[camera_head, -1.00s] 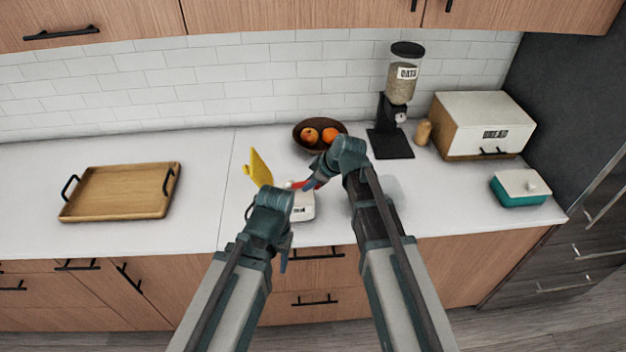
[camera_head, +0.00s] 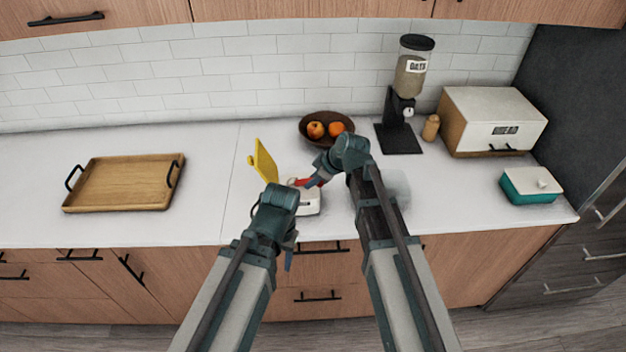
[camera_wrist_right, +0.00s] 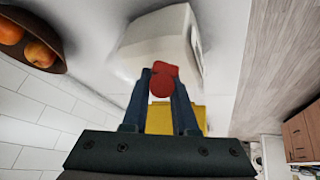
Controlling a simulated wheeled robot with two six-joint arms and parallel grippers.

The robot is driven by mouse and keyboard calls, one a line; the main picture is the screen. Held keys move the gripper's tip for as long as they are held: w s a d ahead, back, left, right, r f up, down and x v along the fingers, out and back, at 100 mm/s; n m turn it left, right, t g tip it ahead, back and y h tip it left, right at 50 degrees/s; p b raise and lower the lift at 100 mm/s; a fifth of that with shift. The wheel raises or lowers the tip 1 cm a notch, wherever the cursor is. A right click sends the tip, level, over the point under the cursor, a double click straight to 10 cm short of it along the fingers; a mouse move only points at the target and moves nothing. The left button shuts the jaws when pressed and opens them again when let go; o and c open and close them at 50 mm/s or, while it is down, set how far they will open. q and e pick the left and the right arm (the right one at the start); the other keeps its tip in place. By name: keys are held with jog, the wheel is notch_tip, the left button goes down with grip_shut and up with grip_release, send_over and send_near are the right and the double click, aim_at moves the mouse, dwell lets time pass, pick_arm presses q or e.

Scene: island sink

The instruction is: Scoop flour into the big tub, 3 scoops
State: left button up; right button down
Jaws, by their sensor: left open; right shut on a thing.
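A white flour canister (camera_head: 310,204) stands near the counter's front edge, its yellow lid (camera_head: 264,162) raised on the left. My right gripper (camera_head: 315,180) is shut on a red scoop handle (camera_head: 300,182) at the canister's top. In the right wrist view the red handle (camera_wrist_right: 162,80) sits between the fingertips, with the white canister (camera_wrist_right: 160,42) beyond. The scoop's bowl is hidden. A clear tub (camera_head: 396,184) stands right of the canister, partly hidden by my right arm. My left gripper (camera_head: 289,258) is open and empty in front of the canister; its fingers are mostly hidden.
A wooden tray (camera_head: 125,182) lies at left. Behind are a fruit bowl (camera_head: 327,141), an oats dispenser (camera_head: 399,138) and a small shaker (camera_head: 431,127). A bread box (camera_head: 490,110) and a teal butter dish (camera_head: 531,190) stand at right. Counter between tray and canister is clear.

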dwell(0.5)
jog(key=shift+r+p, duration=4.25)
jog(key=shift+p, duration=0.05)
